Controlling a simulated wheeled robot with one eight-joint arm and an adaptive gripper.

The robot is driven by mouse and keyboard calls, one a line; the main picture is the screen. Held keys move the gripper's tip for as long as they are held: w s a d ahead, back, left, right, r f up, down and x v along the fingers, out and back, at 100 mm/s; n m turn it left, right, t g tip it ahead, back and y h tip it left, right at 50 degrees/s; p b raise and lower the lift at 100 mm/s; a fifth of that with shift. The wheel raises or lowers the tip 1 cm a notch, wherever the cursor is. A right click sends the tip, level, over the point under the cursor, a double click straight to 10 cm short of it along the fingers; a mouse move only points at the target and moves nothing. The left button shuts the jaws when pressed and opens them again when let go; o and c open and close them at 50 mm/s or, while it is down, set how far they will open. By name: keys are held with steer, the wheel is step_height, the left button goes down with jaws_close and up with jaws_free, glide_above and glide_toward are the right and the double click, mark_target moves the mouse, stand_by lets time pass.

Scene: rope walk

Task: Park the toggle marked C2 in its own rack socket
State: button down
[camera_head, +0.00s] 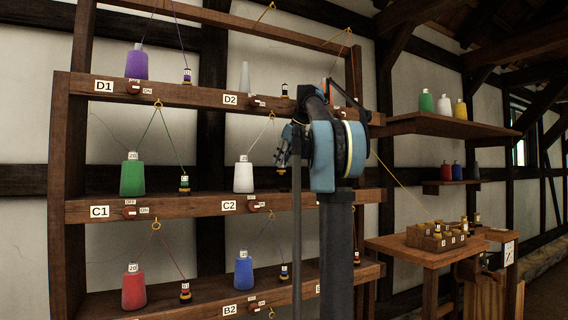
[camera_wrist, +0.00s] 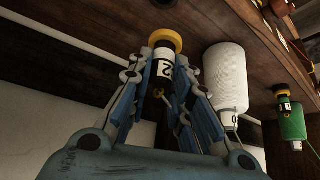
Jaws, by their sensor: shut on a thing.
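My gripper (camera_wrist: 163,80) is shut on a toggle (camera_wrist: 163,62) in the wrist view. The toggle has a yellow flange, a black end and a white label on which a 2 shows; the rest of the marking is hidden. The flange is near the shelf board; I cannot tell if they touch. The small rack (camera_head: 438,238) with lettered sockets stands on the bench at right; several sockets hold toggles.
The white cone (camera_head: 243,173) stands beside the C2 label (camera_head: 229,206); it also shows close to my gripper in the wrist view (camera_wrist: 226,80). A green cone (camera_head: 132,176) and the C1 toggle (camera_head: 184,182) stand farther left. Threads run from hooks above. The bench (camera_head: 428,255) has bare room in front.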

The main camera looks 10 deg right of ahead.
steer(key=shift+w+d+f, duration=0.1)
steer(key=shift+d+f, duration=0.25)
steer(key=shift+f, duration=0.25)
steer(key=shift+w+d+f, duration=0.1)
steer(key=shift+d+f, duration=0.2)
steer(key=shift+f, duration=1.9)
steer(key=shift+s+d+f, duration=0.1)
steer(key=shift+s+f, duration=0.05)
steer(key=shift+f, duration=0.35)
steer(key=c, duration=1.8)
jaws_free()
steer(key=shift+o, duration=0.2)
steer(key=v, duration=1.1)
